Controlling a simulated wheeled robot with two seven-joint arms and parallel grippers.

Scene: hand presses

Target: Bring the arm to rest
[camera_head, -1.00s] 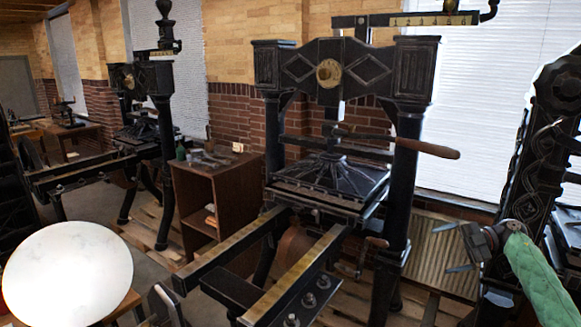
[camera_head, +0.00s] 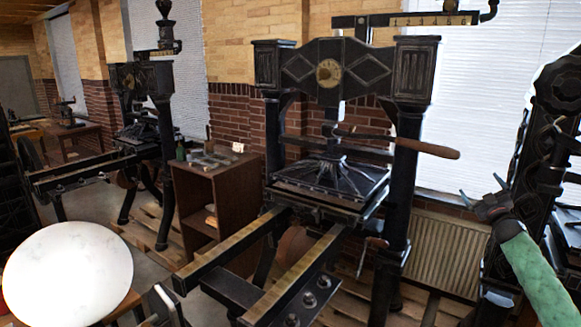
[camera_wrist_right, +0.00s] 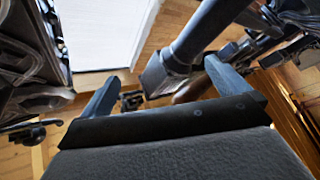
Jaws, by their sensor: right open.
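My right arm, in a green sleeve, comes in from the lower right of the head view. Its dark gripper (camera_head: 480,184) is open and empty, with the fingers pointing up and to the left. It shows to the right of the large black hand press (camera_head: 331,73), in front of the white window blind, and appears clear of the press. In the right wrist view the two fingers (camera_wrist_right: 161,72) are spread apart with nothing held between them. My left gripper is not in view.
The press's wooden-ended lever (camera_head: 432,149) sticks out toward my right gripper. Another dark ornate machine (camera_head: 562,95) stands close at the right edge. A wooden cabinet (camera_head: 232,190), a round white top (camera_head: 68,275) and a second press (camera_head: 162,80) stand to the left.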

